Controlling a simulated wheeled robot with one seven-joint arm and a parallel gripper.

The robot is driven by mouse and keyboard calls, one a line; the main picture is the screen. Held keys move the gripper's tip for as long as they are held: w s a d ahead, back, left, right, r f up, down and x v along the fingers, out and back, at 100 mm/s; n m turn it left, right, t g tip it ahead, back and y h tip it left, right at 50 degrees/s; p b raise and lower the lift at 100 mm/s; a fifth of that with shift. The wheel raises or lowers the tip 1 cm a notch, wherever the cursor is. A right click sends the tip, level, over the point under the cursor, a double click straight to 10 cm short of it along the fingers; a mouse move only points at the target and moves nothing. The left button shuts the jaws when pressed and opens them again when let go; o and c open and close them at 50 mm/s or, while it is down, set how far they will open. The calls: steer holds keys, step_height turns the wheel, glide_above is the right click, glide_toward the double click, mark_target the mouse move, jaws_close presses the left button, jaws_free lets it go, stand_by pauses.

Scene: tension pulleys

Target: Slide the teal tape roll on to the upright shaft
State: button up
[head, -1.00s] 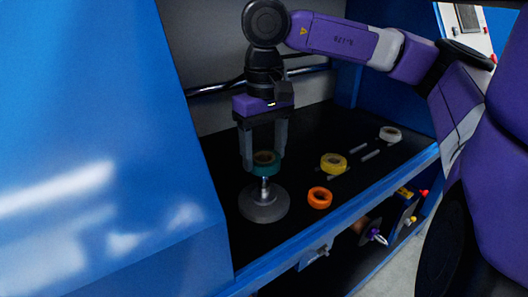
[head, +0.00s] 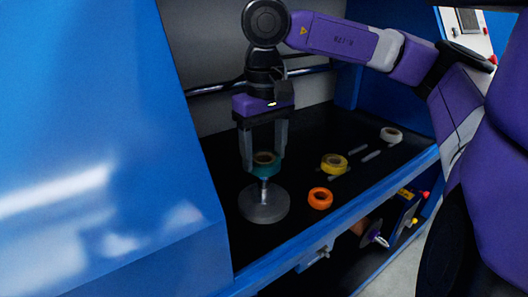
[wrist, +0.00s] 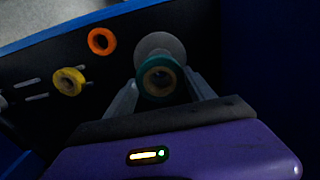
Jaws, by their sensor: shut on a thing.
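The teal tape roll (head: 264,170) has a tan core and is held flat between the two fingers of my gripper (head: 264,163). In the head view it is at the top of the upright shaft (head: 264,190), which rises from a round grey base (head: 264,208). In the wrist view the teal roll (wrist: 160,88) sits between my fingertips (wrist: 160,85), with the grey base (wrist: 160,48) showing behind it. The shaft's tip is hidden by the roll, so I cannot tell whether it has entered the hole.
Pale rods lie near the yellow and white rolls. A blue panel (head: 100,150) stands close on the left.

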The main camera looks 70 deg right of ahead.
mark_target(264, 182)
steer(key=shift+f+b, duration=0.4)
steer(key=shift+f, duration=0.05)
steer(key=shift+f+b, duration=0.25)
steer(key=shift+b, duration=0.05)
steer(key=shift+f+b, duration=0.7)
steer(key=shift+b, duration=0.05)
steer(key=shift+f+b, duration=0.1)
steer(key=shift+b, duration=0.3)
steer(key=shift+f+b, duration=1.4)
steer(key=shift+b, duration=0.15)
steer(key=shift+f+b, duration=0.1)
steer(key=shift+b, duration=0.2)
stand_by(0.6)
steer(key=shift+f+b, duration=0.9)
steer(key=shift+f, duration=0.05)
